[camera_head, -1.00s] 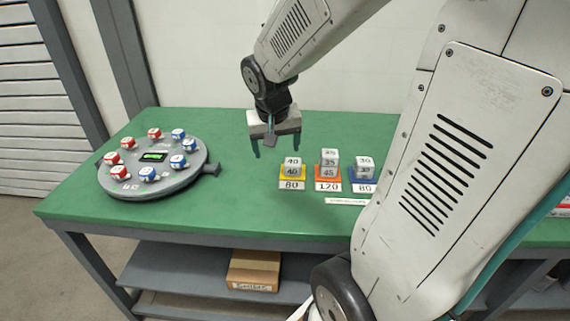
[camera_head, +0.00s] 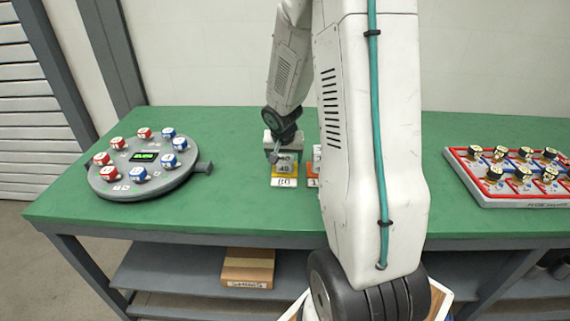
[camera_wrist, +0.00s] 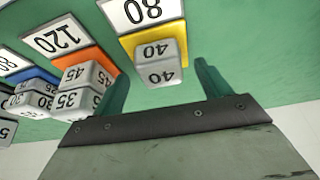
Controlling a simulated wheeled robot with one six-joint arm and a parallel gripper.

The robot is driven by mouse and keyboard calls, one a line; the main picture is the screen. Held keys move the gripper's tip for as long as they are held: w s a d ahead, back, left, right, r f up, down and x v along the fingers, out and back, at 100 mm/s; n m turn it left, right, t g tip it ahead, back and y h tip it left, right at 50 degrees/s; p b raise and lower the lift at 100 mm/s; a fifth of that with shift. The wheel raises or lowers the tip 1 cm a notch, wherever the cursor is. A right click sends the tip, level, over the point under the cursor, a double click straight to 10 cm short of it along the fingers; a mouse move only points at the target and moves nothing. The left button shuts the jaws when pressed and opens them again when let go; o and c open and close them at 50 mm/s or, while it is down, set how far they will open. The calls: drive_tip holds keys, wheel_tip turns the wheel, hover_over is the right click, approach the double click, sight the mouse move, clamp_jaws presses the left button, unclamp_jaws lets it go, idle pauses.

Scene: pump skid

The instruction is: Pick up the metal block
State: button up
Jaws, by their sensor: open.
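A grey metal block (camera_wrist: 160,62) marked 40 on two faces stands on a yellow pad labelled 80 (camera_wrist: 124,42). It also shows in the head view (camera_head: 285,167), partly hidden below my gripper (camera_head: 284,148). In the wrist view, my gripper (camera_wrist: 161,70) is open and empty, with one teal finger on each side of the block as seen from there. I cannot tell whether the fingers are level with it or still above it. Grey blocks marked 35 and 45 (camera_wrist: 86,78) stand stacked on an orange pad, and a block marked 30 (camera_wrist: 35,100) stands beside them on a blue pad.
A round grey device (camera_head: 130,182) with red and blue blocks around a green display sits at the left of the green table (camera_head: 230,125). A red-edged tray (camera_head: 478,187) with black-and-gold parts is at the right. A cardboard box (camera_head: 247,268) lies on the lower shelf.

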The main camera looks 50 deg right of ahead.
sight(285, 160)
drive_tip(key=shift+x, duration=1.55)
drive_tip(key=c, duration=1.3)
